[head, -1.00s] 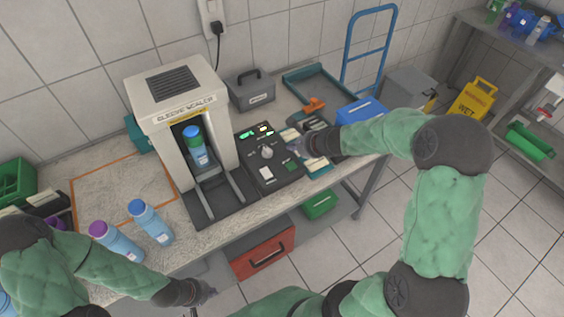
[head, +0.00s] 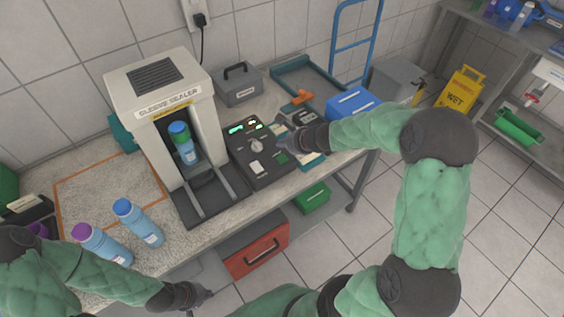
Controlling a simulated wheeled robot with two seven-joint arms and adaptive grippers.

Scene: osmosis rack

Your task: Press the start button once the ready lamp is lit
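The dark control panel (head: 264,175) lies right of the sleeve sealer (head: 160,95). Its far edge has a bright green lit indicator (head: 237,129) and a smaller pale or greenish one (head: 253,123); their labels are unreadable. The panel also carries a round knob (head: 257,146), a white square button (head: 257,167) and a green square button (head: 281,159); which is start cannot be read. My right gripper (head: 283,140) is over the panel's right side; its fingers are too small to judge. My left gripper (head: 207,294) is in front of the bench, away from the panel.
A grey case (head: 237,85), a teal tray (head: 310,74) and a blue box (head: 353,103) lie behind.

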